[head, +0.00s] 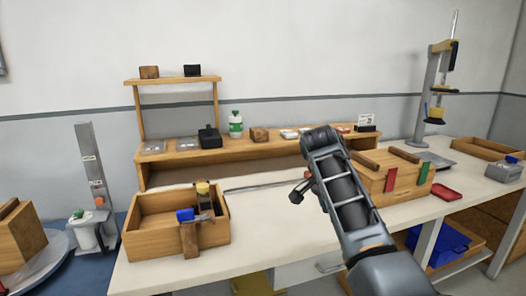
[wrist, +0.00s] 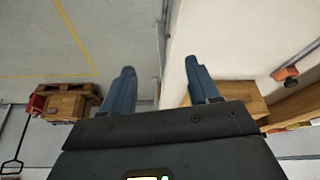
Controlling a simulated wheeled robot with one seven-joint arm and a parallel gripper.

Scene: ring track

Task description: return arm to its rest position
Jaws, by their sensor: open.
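My arm reaches up over the workbench (head: 270,255) from the lower right in the head view. Its end bends away near the bench shelf, and my gripper (head: 300,192) shows there only in part, as a small dark shape. In the wrist view my gripper (wrist: 160,88) has its two blue-grey fingers spread wide apart. Nothing is between them. The fingers are clear of the bench and boxes as far as I can see.
An open wooden box (head: 150,243) with small items stands left of my arm. A shelf with a green-labelled bottle (head: 236,124) lines the wall. A press stand (head: 430,95) rises at right.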

